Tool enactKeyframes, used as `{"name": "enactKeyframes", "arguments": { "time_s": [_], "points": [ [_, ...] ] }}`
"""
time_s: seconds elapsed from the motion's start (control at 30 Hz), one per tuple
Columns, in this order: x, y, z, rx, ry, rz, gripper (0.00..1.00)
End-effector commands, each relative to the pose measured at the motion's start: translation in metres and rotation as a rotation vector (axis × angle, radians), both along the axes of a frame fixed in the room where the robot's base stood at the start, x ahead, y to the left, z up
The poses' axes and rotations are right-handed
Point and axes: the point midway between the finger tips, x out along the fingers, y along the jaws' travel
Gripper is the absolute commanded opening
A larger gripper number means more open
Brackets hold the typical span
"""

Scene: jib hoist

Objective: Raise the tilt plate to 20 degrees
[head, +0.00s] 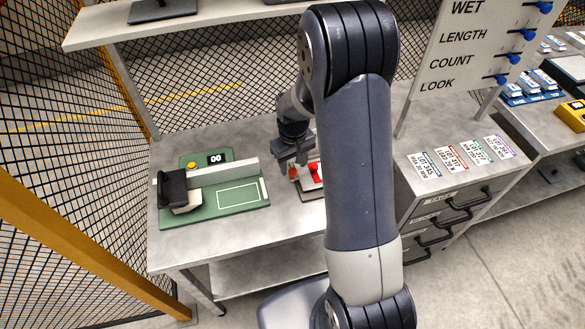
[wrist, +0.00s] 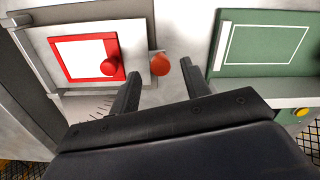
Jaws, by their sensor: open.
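The tilt plate unit shows in the wrist view as a grey plate (wrist: 142,62) with a red-framed white panel (wrist: 80,56) and a red round knob (wrist: 112,67) on that panel. An orange-red ball knob (wrist: 161,66) sticks out at the plate's side. Scale marks (wrist: 97,108) show below the plate. My gripper (wrist: 162,73) is open, with the ball knob between or just beyond its fingertips; I cannot tell if they touch it. In the head view my gripper (head: 287,169) is at the unit's left side. My arm hides much of the unit there. The plate's angle is not readable.
A green board (head: 227,205) with a black device (head: 172,187) and a "00" display (head: 215,158) stands left on the grey bench (head: 290,232). A drawer cabinet (head: 445,205) with lot cards is at the right. A mesh fence (head: 60,160) closes the left side.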

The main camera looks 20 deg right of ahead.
Motion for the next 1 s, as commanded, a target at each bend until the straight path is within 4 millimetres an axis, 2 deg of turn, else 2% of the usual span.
{"name": "enactKeyframes", "arguments": {
  "time_s": [0.1,0.3,0.67,1.0],
  "points": [
    [-0.001,0.000,-0.017,0.000,0.004,0.000,0.45],
    [0.000,0.000,-0.034,0.000,0.000,0.000,0.45],
    [0.000,0.000,-0.037,0.000,0.000,0.000,0.44],
    [0.000,0.000,-0.037,0.000,-0.001,0.000,0.16]
  ]
}}
